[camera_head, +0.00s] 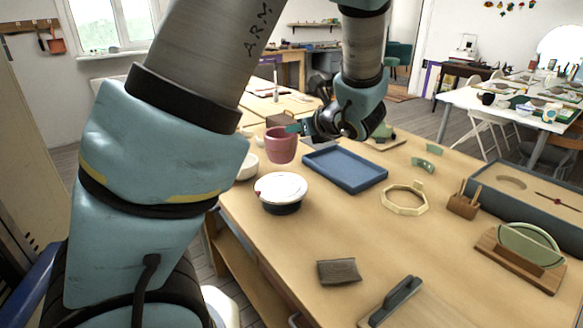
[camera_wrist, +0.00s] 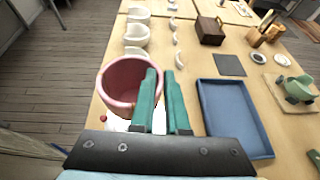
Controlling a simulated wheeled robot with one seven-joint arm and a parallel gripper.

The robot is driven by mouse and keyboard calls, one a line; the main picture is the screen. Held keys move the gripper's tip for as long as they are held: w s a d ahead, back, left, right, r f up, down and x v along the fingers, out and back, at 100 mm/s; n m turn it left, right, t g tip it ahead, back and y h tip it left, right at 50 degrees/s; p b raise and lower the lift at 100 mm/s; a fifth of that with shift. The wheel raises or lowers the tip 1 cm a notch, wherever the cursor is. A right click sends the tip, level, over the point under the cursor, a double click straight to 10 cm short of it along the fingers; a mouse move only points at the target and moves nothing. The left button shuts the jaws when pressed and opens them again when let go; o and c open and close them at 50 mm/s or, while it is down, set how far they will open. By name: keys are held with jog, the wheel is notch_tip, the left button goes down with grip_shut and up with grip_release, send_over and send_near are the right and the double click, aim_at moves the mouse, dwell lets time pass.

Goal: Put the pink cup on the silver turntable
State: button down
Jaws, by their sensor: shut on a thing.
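The pink cup (camera_head: 281,147) is held upright, apparently clear of the table, by my gripper (camera_head: 296,128). In the wrist view my gripper's green fingers (camera_wrist: 161,75) are shut at the right side of the pink cup (camera_wrist: 117,88); how they pinch its wall is partly hidden. The silver turntable (camera_head: 282,186), a pale round disc on a dark base, stands near the table's left edge. In the head view it appears just below and nearer than the cup. In the wrist view it is mostly hidden behind the cup and gripper.
A blue tray (camera_head: 345,168) lies to the right of the turntable. White bowls (camera_wrist: 137,36) stand along the table's left edge beyond the cup. A cream octagonal ring (camera_head: 404,199) and a dark grey block (camera_head: 338,271) lie on the table. Bare tabletop surrounds the turntable's right and front.

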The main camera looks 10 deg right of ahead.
jog(key=shift+f, duration=4)
jog(key=c, duration=0.9)
grip_release()
jog(key=shift+p, duration=0.3)
